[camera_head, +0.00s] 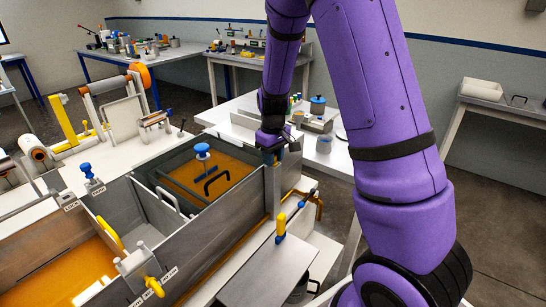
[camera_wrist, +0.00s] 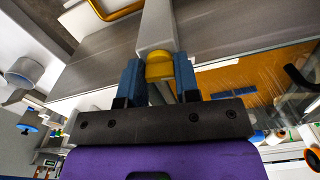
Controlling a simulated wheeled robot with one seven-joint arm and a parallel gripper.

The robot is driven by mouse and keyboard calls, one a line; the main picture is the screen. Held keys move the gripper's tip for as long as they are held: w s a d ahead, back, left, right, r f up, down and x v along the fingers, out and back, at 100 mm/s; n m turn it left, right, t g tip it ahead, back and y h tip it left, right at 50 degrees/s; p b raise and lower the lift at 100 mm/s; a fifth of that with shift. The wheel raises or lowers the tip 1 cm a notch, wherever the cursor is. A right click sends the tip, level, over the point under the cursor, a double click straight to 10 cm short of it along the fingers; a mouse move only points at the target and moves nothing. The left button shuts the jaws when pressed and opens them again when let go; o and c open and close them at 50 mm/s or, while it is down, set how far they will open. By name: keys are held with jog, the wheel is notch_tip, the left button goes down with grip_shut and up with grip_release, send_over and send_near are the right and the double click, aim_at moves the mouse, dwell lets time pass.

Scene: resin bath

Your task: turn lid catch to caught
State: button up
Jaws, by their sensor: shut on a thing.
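My gripper (camera_head: 272,156) is at the right end of the resin bath, over the bath's corner post. In the wrist view its two blue fingers (camera_wrist: 159,78) are shut on a yellow piece, which looks like the lid catch (camera_wrist: 159,67), at the end of a grey metal block. In the head view the fingers hide this piece. The bath's lid (camera_head: 232,163) is a dark-framed clear panel with a black handle and a blue knob. It lies over amber resin. Whether the catch is turned to caught cannot be told.
A yellow-handled lever (camera_head: 281,226) and a bent yellow bar (camera_head: 318,205) are near the bath's right side. An open amber bath (camera_head: 65,275) is at the front left. A side table (camera_head: 336,158) with cups stands behind my arm.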

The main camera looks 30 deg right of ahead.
jog(key=m, duration=1.2)
jog(key=shift+m, duration=1.9)
jog(key=o, duration=0.9)
notch_tip(320, 180, up, 11)
jog(key=shift+f, duration=0.1)
